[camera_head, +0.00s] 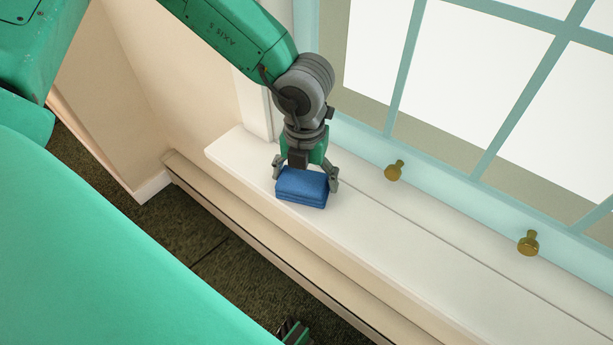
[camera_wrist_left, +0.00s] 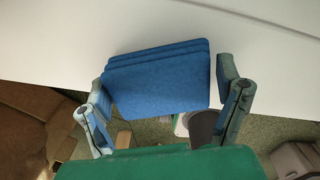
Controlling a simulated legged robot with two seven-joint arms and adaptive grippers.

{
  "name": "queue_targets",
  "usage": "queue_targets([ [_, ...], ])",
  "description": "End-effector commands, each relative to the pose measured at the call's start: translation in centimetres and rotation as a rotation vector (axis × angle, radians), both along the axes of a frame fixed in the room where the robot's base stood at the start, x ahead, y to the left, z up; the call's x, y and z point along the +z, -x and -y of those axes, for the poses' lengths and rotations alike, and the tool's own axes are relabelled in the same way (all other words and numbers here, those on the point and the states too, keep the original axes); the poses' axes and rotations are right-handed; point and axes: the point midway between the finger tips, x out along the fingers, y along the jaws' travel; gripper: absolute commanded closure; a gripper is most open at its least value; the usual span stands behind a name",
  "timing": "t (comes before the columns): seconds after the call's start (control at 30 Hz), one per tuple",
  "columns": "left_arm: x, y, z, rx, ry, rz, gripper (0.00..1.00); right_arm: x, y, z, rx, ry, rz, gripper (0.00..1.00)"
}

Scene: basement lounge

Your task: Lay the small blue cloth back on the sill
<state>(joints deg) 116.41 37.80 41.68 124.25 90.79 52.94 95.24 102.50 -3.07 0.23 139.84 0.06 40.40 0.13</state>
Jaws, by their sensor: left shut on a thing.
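The small blue cloth (camera_head: 302,187), folded into a thick layered pad, is between the fingers of my left gripper (camera_head: 305,174). The fingers are shut on its two short sides. In the head view the cloth appears over the front part of the white sill (camera_head: 375,225), near its left end. In the left wrist view the cloth (camera_wrist_left: 160,85) shows against the sill (camera_wrist_left: 60,40) and its edge. I cannot tell whether it touches the sill. My right gripper is not clearly seen.
Two brass knobs (camera_head: 395,170) (camera_head: 529,243) stand on the teal window frame (camera_head: 450,188) behind the sill. The sill is bare to the right of the cloth. A lower ledge (camera_head: 245,218) runs along the wall, above dark carpet (camera_head: 195,235).

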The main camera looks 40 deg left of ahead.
Motion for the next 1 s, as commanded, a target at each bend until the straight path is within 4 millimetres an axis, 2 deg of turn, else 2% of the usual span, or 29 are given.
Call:
queue_targets([
  [0.03, -0.1, 0.0, -0.1, 0.002, 0.001, -0.001, 0.38, 0.0, 0.0, 0.0, 0.001, 0.000, 0.000, 1.00],
  [0.07, -0.1, 0.0, -0.1, 0.002, 0.001, -0.001, 0.08, 0.0, 0.0, 0.0, 0.001, -0.001, 0.000, 1.00],
  [0.1, -0.1, 0.0, -0.1, 0.002, 0.001, -0.001, 0.00, 0.0, 0.0, -0.1, 0.001, -0.001, 0.000, 1.00],
  [0.37, 0.1, 0.0, 0.3, 0.001, -0.006, -0.001, 0.00, 0.0, 0.0, -0.1, 0.002, -0.001, 0.000, 1.00],
  [0.47, 0.8, 0.0, 0.4, 0.001, -0.008, 0.001, 0.00, 0.3, 0.0, -0.1, 0.001, -0.001, 0.000, 1.00],
  [0.57, 2.3, -0.1, 0.4, 0.001, -0.005, 0.004, 0.00, 1.0, 0.0, 0.0, 0.001, 0.000, 0.000, 1.00],
  [0.9, 9.4, -0.1, 0.1, 0.001, -0.001, 0.003, 0.00, 3.7, 0.0, 0.0, 0.001, -0.001, 0.000, 1.00],
  [1.0, 10.8, -0.1, 0.2, 0.002, -0.002, 0.002, 0.00, 4.2, 0.0, 0.0, 0.001, -0.001, 0.000, 1.00],
])
